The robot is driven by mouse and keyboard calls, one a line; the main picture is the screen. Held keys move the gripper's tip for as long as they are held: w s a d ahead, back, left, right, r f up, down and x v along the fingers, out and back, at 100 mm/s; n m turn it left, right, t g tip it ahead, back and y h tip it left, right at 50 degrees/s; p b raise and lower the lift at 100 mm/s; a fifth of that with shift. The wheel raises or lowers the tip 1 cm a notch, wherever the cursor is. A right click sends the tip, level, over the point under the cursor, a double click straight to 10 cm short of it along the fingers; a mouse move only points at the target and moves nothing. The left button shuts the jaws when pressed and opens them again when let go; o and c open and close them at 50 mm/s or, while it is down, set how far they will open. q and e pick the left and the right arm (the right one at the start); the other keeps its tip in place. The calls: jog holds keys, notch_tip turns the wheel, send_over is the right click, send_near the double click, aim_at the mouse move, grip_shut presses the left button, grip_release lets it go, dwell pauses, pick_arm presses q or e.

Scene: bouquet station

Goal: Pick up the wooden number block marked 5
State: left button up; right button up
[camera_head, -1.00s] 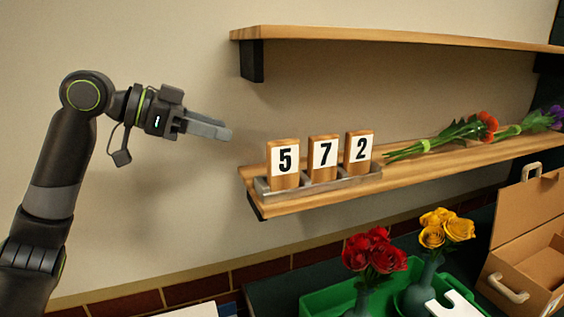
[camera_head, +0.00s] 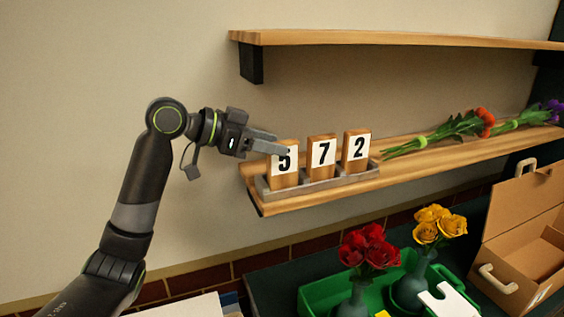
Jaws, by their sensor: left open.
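The wooden number block marked 5 (camera_head: 284,171) stands upright at the left end of a grey tray (camera_head: 322,185) on the lower shelf. The block marked 7 (camera_head: 321,157) and the block marked 2 (camera_head: 356,150) stand to its right in the same tray. My left gripper (camera_head: 282,148) is at the upper part of the 5 block, and its fingers cover the top of the digit. The gripper is open. I cannot tell whether a finger touches the block. My right gripper is not in view.
The lower shelf (camera_head: 420,166) also carries orange flowers (camera_head: 484,122) and purple flowers (camera_head: 551,112) at the right. An upper shelf (camera_head: 390,39) hangs above. Below are red roses (camera_head: 368,247) and yellow roses (camera_head: 437,223) in vases, a green crate (camera_head: 316,293) and an open cardboard box (camera_head: 520,235).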

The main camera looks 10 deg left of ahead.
aim_at(282, 142)
pick_arm(q)
jog(key=p+x, duration=0.1)
jog(key=x, duration=0.2)
jog(key=shift+w+d, duration=0.15)
jog(key=shift+d, duration=0.05)
jog(key=shift+a, duration=0.1)
jog(key=shift+c, duration=0.4)
grip_shut()
